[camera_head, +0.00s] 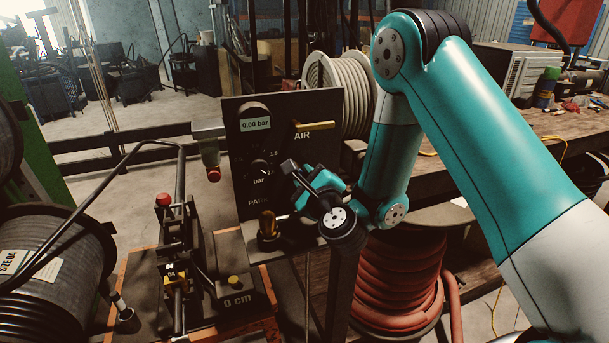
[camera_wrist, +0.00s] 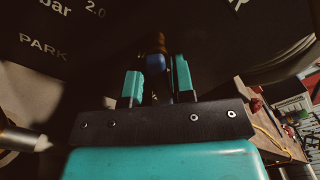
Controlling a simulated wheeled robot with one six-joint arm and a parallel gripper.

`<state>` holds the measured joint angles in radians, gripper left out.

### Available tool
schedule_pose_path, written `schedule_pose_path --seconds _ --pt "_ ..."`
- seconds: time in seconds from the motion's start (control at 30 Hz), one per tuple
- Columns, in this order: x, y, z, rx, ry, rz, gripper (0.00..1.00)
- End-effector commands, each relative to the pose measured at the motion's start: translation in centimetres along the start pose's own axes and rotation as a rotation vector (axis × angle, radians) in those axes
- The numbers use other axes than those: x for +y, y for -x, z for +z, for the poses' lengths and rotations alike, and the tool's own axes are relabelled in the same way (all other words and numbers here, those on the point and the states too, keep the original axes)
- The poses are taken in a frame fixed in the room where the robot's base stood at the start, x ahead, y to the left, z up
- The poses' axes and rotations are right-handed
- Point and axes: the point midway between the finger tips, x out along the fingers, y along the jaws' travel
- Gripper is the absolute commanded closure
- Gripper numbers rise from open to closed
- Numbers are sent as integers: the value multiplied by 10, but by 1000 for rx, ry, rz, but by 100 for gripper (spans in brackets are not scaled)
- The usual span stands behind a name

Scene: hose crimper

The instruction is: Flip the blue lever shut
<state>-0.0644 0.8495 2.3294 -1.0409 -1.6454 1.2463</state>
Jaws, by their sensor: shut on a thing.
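The blue lever (camera_wrist: 155,63) shows in the wrist view as a small blue piece between the tips of my two teal fingers, with an orange-brown part just beyond it. My gripper (camera_wrist: 157,80) is closed on it; the fingers stand apart by about its width. In the head view my gripper (camera_head: 297,185) is in front of the lower right of the dark control panel (camera_head: 287,158), and my own wrist hides the blue lever there. How far the lever is turned cannot be told.
The panel carries a display reading 0.00 bar (camera_head: 255,124), a yellow AIR handle (camera_head: 313,126) and a pressure knob (camera_head: 260,168). A brass-coloured fitting (camera_head: 267,223) stands close left of my gripper. A red hose coil (camera_head: 400,285) is below my arm. A red-knobbed fixture (camera_head: 163,200) stands left.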

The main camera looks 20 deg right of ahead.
Motion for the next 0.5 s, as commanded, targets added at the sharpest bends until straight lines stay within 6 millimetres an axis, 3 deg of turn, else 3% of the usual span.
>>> schedule_pose_path --seconds 0.5 --pt "-10 1 4 0 468 3 100"
